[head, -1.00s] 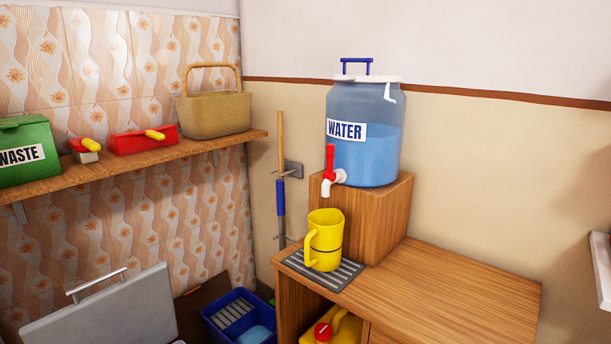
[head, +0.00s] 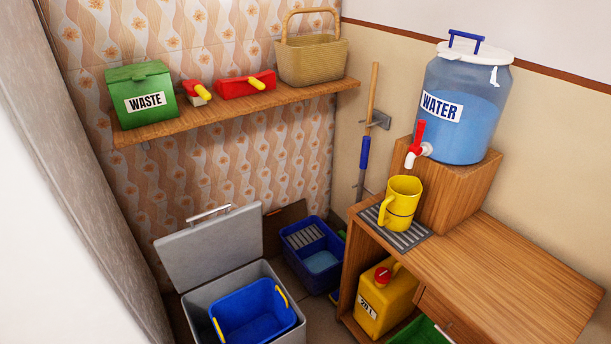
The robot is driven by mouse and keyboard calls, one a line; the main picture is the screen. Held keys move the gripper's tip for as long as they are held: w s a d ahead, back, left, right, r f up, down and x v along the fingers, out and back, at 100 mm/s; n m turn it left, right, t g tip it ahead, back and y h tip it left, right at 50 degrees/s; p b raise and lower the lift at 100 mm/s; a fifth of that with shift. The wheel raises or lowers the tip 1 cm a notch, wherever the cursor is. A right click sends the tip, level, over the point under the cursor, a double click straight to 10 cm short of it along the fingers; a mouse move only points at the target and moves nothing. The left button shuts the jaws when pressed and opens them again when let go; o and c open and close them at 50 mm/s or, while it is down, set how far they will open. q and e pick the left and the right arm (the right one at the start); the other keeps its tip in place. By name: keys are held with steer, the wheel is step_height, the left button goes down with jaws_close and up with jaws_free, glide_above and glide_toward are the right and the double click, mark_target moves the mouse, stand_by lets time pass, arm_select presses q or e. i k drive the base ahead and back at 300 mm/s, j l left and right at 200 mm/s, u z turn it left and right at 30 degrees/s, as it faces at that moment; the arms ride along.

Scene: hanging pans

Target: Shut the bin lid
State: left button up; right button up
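A grey bin (head: 289,275) stands on the floor at the lower left of the head view. Its grey lid (head: 208,247) is raised and leans back towards the tiled wall, with a metal bar handle (head: 209,214) along its top edge. A blue bucket (head: 250,312) with yellow handles sits inside the open bin. A small green box labelled WASTE (head: 142,93), with its own green lid down, stands on the wall shelf. Neither of my grippers is in view.
A wooden shelf (head: 235,114) also holds red items and a wicker basket (head: 312,62). Right of the bin are a blue crate (head: 313,255) and a wooden cabinet (head: 530,275) with a water dispenser (head: 462,110), yellow mug (head: 401,203) and yellow canister (head: 384,300). A grey curtain-like surface (head: 75,150) is at left.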

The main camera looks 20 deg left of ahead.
mark_target(193, 256)
steer(key=u, duration=0.9)
